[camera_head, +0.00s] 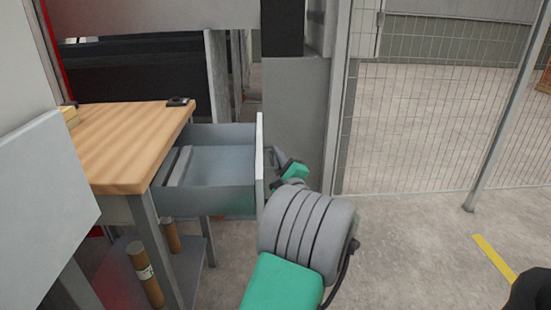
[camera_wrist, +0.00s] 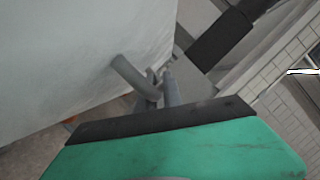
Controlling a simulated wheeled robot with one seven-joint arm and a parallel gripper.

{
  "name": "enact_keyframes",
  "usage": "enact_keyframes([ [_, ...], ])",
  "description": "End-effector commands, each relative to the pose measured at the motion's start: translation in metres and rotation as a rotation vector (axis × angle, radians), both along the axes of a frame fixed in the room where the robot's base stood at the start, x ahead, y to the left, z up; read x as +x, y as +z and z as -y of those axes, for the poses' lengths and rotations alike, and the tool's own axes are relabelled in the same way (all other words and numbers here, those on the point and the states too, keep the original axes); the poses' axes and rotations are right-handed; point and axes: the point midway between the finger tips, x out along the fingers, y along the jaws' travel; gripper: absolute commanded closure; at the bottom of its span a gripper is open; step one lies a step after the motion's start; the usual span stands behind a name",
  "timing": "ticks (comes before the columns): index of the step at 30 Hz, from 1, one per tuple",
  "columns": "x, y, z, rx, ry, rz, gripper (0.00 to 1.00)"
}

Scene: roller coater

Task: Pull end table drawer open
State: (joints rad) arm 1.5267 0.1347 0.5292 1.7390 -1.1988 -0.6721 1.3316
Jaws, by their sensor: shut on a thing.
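The end table (camera_head: 130,145) has a wooden top and grey metal legs, at the left in the head view. Its grey drawer (camera_head: 215,165) stands well out to the right, and its open top shows a mostly bare inside. The drawer's outer front panel fills the upper left of the wrist view (camera_wrist: 80,60). A curved grey handle (camera_wrist: 135,78) stands out from that panel. My gripper (camera_wrist: 163,88) is shut on the handle's end. In the head view my gripper (camera_head: 277,158) is at the drawer's front, partly hidden by my wrist.
Brown rolls (camera_head: 147,275) stand on the table's lower shelf (camera_head: 185,275). A small dark item (camera_head: 178,102) lies at the tabletop's far edge. A grey pillar (camera_head: 295,120) stands behind the drawer. A wire mesh fence (camera_head: 430,110) is at the back right. The floor (camera_head: 420,245) to the right is mostly clear.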

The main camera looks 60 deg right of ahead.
Motion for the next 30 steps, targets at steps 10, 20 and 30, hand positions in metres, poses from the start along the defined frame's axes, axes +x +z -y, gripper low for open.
enact_keyframes([
  [10, 0.0007, -0.0004, -0.0002, 0.001, 0.007, 0.0, 1.0],
  [20, -0.0002, 0.0, 0.0004, 0.0, 0.005, 0.0, 0.69],
  [30, -0.0065, -0.0015, -0.0032, 0.002, 0.002, 0.0, 0.68],
])
